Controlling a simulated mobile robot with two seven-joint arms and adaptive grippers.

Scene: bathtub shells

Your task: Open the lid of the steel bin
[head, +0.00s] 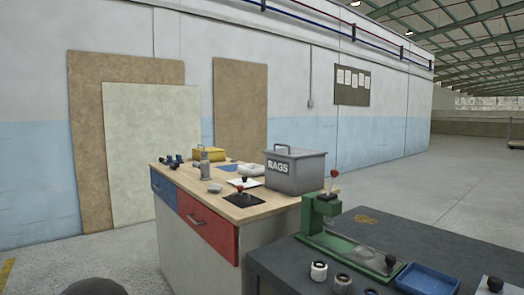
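The steel bin (294,172) is a grey box with "RAGS" in white letters on its front. It stands near the right end of the wooden-topped workbench (240,208). Its flat lid (298,153) lies shut on top, with a raised handle (282,148) toward the left side. Neither of my grippers can be made out. The bin's back and any hinge are hidden.
A yellow box (208,154), a grey bottle (205,168) and small dark parts share the bench. In front at right, a dark table (390,230) carries a green press (340,240), a blue tray (428,279) and rollers. Open floor (440,190) lies at right.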

